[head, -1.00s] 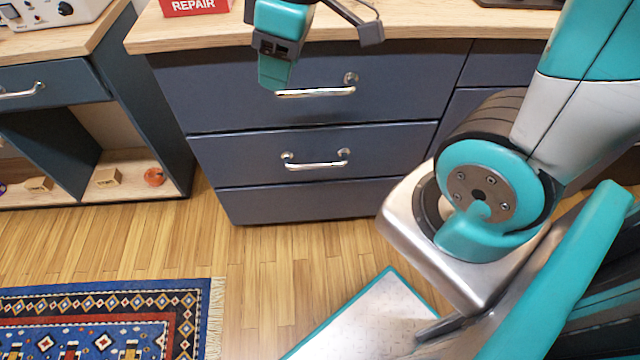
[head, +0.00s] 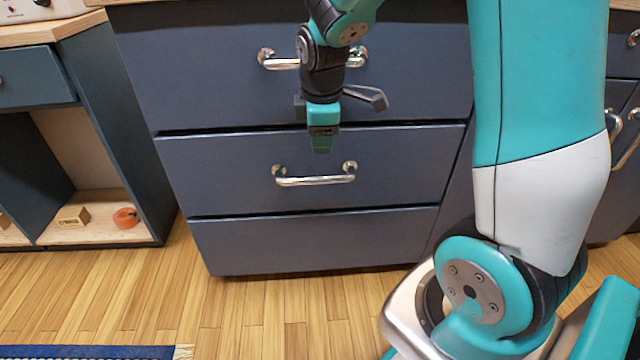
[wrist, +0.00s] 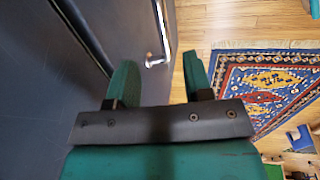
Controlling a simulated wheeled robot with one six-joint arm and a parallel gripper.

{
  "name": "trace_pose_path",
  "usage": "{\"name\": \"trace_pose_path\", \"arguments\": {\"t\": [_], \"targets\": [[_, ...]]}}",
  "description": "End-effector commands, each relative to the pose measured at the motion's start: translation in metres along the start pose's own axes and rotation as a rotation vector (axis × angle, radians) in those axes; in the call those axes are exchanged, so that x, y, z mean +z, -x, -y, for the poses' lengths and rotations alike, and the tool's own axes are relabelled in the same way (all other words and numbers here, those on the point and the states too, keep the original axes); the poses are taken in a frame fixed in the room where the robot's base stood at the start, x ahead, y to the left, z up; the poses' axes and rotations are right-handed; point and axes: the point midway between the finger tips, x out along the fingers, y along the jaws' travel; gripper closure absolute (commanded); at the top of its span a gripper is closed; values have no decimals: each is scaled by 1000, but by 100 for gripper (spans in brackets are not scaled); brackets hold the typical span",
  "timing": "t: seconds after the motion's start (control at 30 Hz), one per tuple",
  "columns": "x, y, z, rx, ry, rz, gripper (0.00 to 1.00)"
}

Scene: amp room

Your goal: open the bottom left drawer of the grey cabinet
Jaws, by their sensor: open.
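The grey cabinet (head: 215,100) has a dark blue-grey front and a left column of stacked fronts. The lower left drawer (head: 230,177) with a bar handle (head: 315,180) is shut. Below it lies a plain panel (head: 310,241) with no handle showing; I cannot tell whether it is a drawer. My gripper (head: 322,138) is in front of the cabinet, pointing down, above the lower handle in the head view. In the wrist view its fingers (wrist: 160,80) are apart and empty, and a metal handle (wrist: 156,61) shows beyond them, not touched.
The upper left drawer's handle (head: 280,61) is partly behind my arm. An open shelf unit (head: 110,110) stands left, with a wooden block (head: 73,216) and an orange roll (head: 125,218). A patterned rug (wrist: 265,85) lies on the wood floor (head: 260,315), which is clear before the cabinet.

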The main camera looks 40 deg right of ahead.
Motion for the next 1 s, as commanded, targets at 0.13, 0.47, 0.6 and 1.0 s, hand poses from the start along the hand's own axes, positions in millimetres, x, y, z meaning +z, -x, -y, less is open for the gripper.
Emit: {"name": "trace_pose_path", "arguments": {"t": [0.13, 0.47, 0.6, 1.0], "targets": [[1, -21, 1, -5, 7, 3, 54], [0, -89, 2, -5, 6, 2, 54], [0, -108, 1, -4, 6, 2, 54], [0, -118, 0, -2, 6, 0, 54]]}}
